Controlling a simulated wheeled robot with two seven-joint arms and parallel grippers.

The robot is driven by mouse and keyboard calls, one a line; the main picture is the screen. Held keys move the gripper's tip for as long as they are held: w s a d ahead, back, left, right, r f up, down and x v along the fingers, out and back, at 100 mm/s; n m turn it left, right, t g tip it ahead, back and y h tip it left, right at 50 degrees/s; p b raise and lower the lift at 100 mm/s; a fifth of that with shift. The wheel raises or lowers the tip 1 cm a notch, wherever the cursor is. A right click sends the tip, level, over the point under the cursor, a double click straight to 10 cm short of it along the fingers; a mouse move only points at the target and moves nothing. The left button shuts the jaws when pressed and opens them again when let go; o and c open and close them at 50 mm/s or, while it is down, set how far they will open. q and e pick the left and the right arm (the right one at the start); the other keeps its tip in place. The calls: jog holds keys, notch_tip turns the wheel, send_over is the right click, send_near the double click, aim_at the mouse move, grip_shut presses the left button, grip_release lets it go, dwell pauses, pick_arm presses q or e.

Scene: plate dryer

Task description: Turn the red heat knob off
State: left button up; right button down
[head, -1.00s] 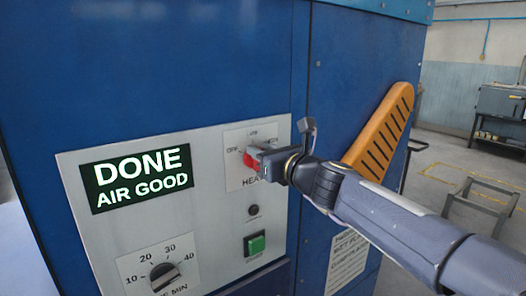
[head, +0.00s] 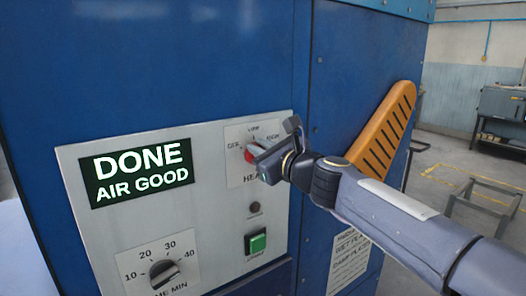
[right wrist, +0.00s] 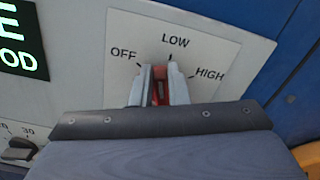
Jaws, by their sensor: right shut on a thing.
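The red heat knob (head: 250,154) sits on a pale plate marked OFF, LOW and HIGH, at the upper right of the panel. My right gripper (head: 259,158) reaches it from the right and is shut on it. In the right wrist view the red knob (right wrist: 158,92) shows between the two grey fingers (right wrist: 159,84), with some red beside the right finger. My left gripper is out of view.
A lit display (head: 138,173) reads DONE AIR GOOD. Below the knob are a small dark button (head: 254,208) and a green button (head: 257,242). A timer dial (head: 164,273) is at lower left. An orange slotted handle (head: 384,127) stands out at the right.

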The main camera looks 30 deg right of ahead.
jog(key=n, duration=0.1)
jog(key=n+b, duration=0.1)
jog(key=n, duration=0.1)
jog(key=a+f+n, duration=0.1)
jog(key=shift+n, duration=0.3)
jog(key=shift+a+f+n+b, duration=0.1)
jog(key=shift+n+b, duration=0.25)
jog(key=shift+n, duration=0.45)
jog(key=shift+a+f+n+b, duration=0.1)
jog(key=shift+n+b, duration=0.2)
jog(key=shift+n, duration=0.5)
jog(key=c, duration=1.4)
grip_release()
jog(key=shift+s+n, duration=0.15)
jog(key=shift+n, duration=0.15)
jog(key=s, duration=0.7)
jog(key=shift+s+d, duration=0.25)
jog(key=shift+s, duration=0.1)
